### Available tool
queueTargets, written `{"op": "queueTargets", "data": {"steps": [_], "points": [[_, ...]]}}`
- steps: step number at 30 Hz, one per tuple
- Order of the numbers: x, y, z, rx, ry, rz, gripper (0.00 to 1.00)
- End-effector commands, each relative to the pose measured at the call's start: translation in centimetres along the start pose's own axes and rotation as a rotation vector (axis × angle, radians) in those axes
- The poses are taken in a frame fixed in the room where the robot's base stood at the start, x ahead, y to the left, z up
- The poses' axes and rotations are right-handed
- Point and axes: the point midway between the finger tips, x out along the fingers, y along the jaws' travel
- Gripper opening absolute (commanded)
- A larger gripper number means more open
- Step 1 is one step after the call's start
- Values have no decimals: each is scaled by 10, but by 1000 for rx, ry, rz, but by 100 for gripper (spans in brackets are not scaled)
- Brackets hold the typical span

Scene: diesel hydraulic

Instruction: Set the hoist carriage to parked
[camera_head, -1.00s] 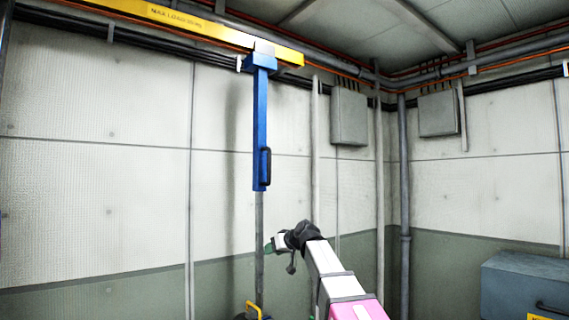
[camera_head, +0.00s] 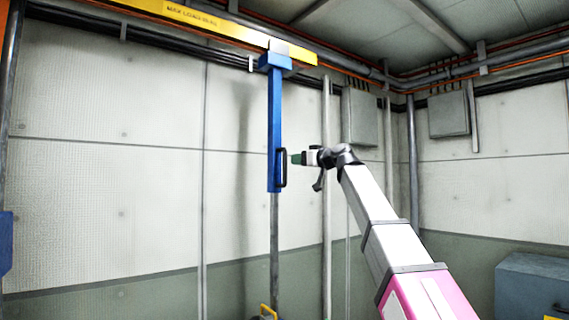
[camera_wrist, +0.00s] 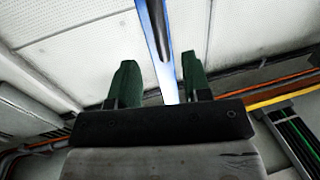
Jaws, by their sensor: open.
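The hoist carriage is a blue vertical column (camera_head: 275,125) hanging from a yellow overhead beam (camera_head: 215,25) marked with a max load label. It hangs near the beam's right end. A black handle (camera_head: 282,167) is on the right side of its lower part. My gripper (camera_head: 297,158) is just right of the handle at about its height, pointing left. In the wrist view the green fingers (camera_wrist: 152,85) stand apart, with the blue column (camera_wrist: 157,40) and dark handle (camera_wrist: 162,28) seen ahead between them. Nothing is between the fingertips; the exact gap to the handle is unclear.
A grey pole (camera_head: 274,250) hangs below the column, with a yellow-handled object (camera_head: 267,311) at the bottom. A blue-grey cabinet (camera_head: 530,285) stands at lower right. Grey wall boxes (camera_head: 360,118) and vertical pipes line the corner. Part of a blue object (camera_head: 5,243) shows at the left edge.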

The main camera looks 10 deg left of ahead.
Motion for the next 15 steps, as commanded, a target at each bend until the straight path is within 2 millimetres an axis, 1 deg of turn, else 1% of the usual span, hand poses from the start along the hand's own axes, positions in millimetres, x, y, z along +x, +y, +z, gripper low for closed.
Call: {"op": "queueTargets", "data": {"steps": [5, 12, 15], "points": [[25, 1, -1, 1, 0, 0, 44], [69, 2, -1, 1, -2, 0, 44], [84, 2, -1, 1, -1, 0, 44]]}}
